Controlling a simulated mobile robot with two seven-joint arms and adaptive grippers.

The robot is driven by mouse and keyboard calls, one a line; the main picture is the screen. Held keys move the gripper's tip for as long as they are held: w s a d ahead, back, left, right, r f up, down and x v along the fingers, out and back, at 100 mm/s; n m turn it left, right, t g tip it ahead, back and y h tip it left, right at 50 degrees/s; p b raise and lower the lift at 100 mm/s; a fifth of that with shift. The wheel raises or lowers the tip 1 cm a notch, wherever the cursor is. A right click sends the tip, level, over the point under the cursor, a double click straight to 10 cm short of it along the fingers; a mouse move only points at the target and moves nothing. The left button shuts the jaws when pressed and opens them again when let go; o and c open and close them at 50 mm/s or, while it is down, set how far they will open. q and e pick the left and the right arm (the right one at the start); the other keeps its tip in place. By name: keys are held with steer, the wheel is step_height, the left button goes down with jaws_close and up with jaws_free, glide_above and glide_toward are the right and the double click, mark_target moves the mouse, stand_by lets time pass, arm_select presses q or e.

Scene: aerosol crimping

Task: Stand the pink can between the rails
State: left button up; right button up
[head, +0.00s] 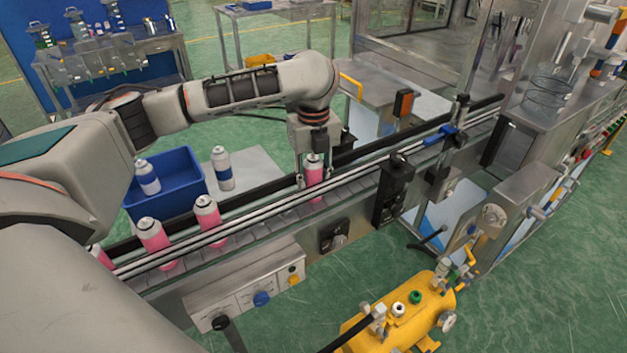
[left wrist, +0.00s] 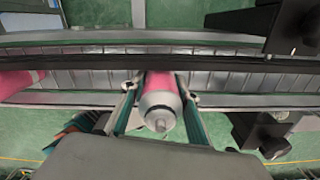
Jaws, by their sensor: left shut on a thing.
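A pink can (head: 314,174) with a silver top is held by my left gripper (head: 313,177) over the conveyor, between the rails (head: 262,205) in the head view. The can looks upright there; whether its base touches the belt is hidden by the near rail. In the left wrist view, the pink can (left wrist: 160,98) sits between the two fingers of my left gripper (left wrist: 158,100), which is shut on it. Other pink cans (head: 208,217) and (head: 154,240) stand in the lane to the left. My right gripper is not in view.
A blue bin (head: 165,190) and a white-and-blue can (head: 222,168) are on a table behind the conveyor. A black sensor block (head: 394,185) stands beside the rails to the right. A yellow tank (head: 405,318) is in front.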

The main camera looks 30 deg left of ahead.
mark_target(313, 154)
arm_select(q)
steer(key=shift+f, duration=0.15)
steer(key=o, duration=1.2)
steer(key=shift+c, duration=0.2)
step_height(313, 154, up, 12)
